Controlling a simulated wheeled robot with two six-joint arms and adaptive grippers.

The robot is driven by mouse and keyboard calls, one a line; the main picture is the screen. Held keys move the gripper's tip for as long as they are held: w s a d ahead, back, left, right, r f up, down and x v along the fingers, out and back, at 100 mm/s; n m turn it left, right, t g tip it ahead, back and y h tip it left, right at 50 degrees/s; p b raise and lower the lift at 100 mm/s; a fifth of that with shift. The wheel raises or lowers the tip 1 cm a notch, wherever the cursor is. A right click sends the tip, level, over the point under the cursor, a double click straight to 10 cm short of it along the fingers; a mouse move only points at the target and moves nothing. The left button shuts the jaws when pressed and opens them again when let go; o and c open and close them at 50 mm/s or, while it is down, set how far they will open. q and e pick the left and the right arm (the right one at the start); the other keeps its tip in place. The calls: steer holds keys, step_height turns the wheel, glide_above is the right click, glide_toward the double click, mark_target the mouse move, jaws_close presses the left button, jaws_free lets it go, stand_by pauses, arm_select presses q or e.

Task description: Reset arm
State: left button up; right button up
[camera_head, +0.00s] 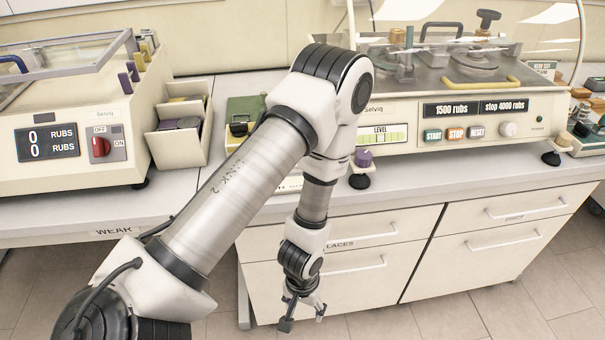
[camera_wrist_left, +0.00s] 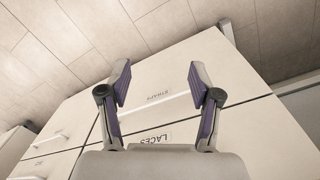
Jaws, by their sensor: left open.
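My left gripper (camera_head: 303,312) hangs low in front of the white drawer cabinet (camera_head: 340,285) in the head view. In the left wrist view my left gripper (camera_wrist_left: 157,85) shows two spread fingers with purple pads and nothing between them. Behind the fingers are drawer fronts labelled STRAPS and LACES. My left arm crosses the middle of the head view and bends down over the counter edge. My right gripper is not in view.
A machine with a 0 RUBS display (camera_head: 47,142) stands on the left counter. A machine with START, STOP and RESET buttons (camera_head: 455,134) stands at the right. The floor (camera_head: 540,300) at lower right is clear.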

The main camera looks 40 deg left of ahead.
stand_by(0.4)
arm_select(q)
steer(key=s+f+m, duration=0.3)
steer(key=s+f, duration=0.1)
steer(key=s, duration=0.3)
steer(key=shift+s+y, duration=0.25)
steer(key=shift+y, duration=0.05)
